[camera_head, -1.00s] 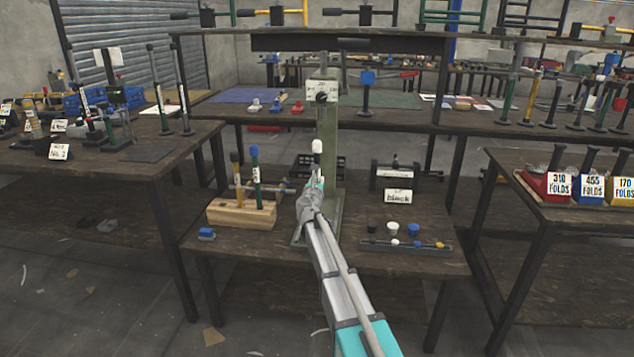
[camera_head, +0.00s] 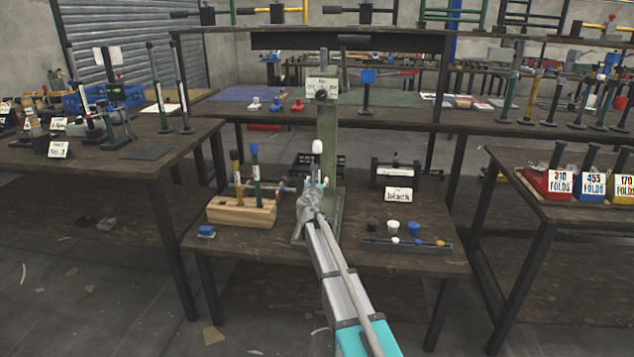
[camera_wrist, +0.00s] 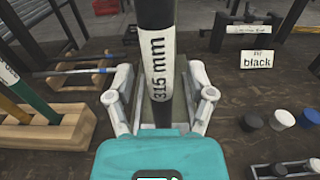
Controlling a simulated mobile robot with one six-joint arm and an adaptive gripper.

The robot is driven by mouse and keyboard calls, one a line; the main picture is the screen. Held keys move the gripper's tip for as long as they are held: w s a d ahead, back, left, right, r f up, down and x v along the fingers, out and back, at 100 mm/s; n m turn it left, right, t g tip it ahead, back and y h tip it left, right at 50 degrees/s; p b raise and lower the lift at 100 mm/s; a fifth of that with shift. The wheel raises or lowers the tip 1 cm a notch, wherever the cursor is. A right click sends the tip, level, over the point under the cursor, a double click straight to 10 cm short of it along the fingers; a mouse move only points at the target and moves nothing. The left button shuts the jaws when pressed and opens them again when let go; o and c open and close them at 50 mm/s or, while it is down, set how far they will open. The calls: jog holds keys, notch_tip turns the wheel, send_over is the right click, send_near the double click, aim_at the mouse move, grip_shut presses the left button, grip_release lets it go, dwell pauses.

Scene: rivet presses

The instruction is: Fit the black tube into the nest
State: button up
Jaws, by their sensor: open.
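A black tube (camera_wrist: 155,20) with a white "315 mm" label stands between my gripper's fingers in the wrist view. My gripper (camera_wrist: 161,75) is open, with a finger on each side of the tube and gaps visible. In the head view my gripper (camera_head: 312,192) is in front of the green press column (camera_head: 327,130). The nest cannot be made out; the tube's lower end is hidden behind my wrist.
A wooden block (camera_head: 241,213) holding upright tubes stands left. A black fixture (camera_head: 395,171) and a "black" sign (camera_head: 398,195) stand right. Loose caps (camera_head: 393,226) and a dark strip tray (camera_head: 406,246) lie at the front right. A small blue part (camera_head: 206,232) lies front left.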

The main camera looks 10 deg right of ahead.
jog(key=shift+s, duration=0.1)
jog(key=v, duration=1.2)
dwell(0.8)
